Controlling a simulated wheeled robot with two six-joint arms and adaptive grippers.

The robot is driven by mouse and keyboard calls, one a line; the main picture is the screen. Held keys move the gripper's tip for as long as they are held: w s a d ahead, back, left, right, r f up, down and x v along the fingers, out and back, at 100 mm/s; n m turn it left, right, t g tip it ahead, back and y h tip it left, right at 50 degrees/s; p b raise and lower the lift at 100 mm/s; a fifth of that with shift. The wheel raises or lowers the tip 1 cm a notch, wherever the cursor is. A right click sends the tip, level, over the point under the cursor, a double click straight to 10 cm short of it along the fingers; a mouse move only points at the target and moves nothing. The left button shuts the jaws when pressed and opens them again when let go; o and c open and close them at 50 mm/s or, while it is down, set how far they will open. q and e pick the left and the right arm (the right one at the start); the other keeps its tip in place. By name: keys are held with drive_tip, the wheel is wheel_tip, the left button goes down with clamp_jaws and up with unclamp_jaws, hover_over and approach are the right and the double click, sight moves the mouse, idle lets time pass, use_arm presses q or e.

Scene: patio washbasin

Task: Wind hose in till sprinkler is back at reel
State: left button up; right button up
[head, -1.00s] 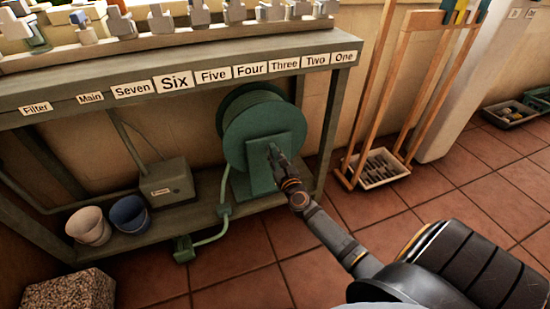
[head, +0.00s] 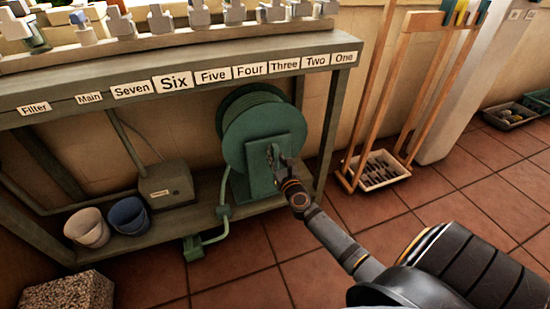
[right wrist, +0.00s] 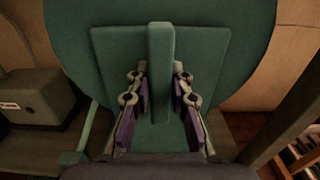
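The green hose reel (head: 262,122) stands under the bench, its crank side facing me. My right gripper (head: 273,155) is at the crank handle; in the right wrist view, the upright green handle (right wrist: 160,55) stands between the gripper's two fingers (right wrist: 160,78). The fingers are parted, with a visible gap on each side of the handle. The green hose (head: 224,212) runs down from the reel past a small guide to a green piece on the floor, seemingly the sprinkler (head: 193,248), just in front of the lower shelf. My left gripper is out of view.
A bench (head: 60,105) with labels Filter, Main and Seven to One spans above the reel. Two buckets (head: 128,215) and a grey box (head: 166,185) sit on the lower shelf. A wooden rack (head: 412,90) and tray stand right.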

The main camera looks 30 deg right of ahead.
drive_tip(key=o, duration=0.5)
drive_tip(key=shift+c, duration=0.2)
drive_tip(key=v, duration=1.2)
drive_tip(key=shift+f, duration=0.1)
